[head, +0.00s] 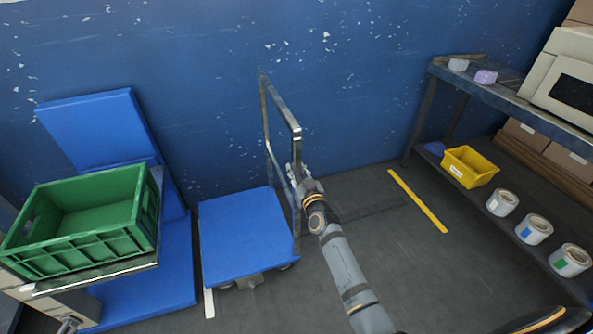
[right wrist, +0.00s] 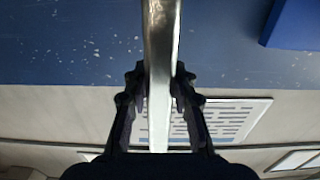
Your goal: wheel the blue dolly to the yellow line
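The blue dolly (head: 243,232) stands on the dark floor near the blue wall, with an upright metal handle frame (head: 281,106) on its right side. The yellow line (head: 417,200) lies on the floor to the right of the dolly, with a gap of floor between. My right gripper (head: 297,175) is at the handle's near upright. In the right wrist view, its fingers (right wrist: 160,75) lie on both sides of the metal bar (right wrist: 162,35) and appear closed on it. A small grey part at the bottom left edge (head: 69,325) may be my left gripper; its fingers cannot be made out.
A green crate (head: 92,238) sits on a support at the left, by a larger blue platform (head: 170,275). A white strip (head: 209,303) lies by the dolly's front left. A shelf (head: 500,101) at the right holds a yellow bin (head: 470,166) and several rolls. Floor right of the dolly looks free.

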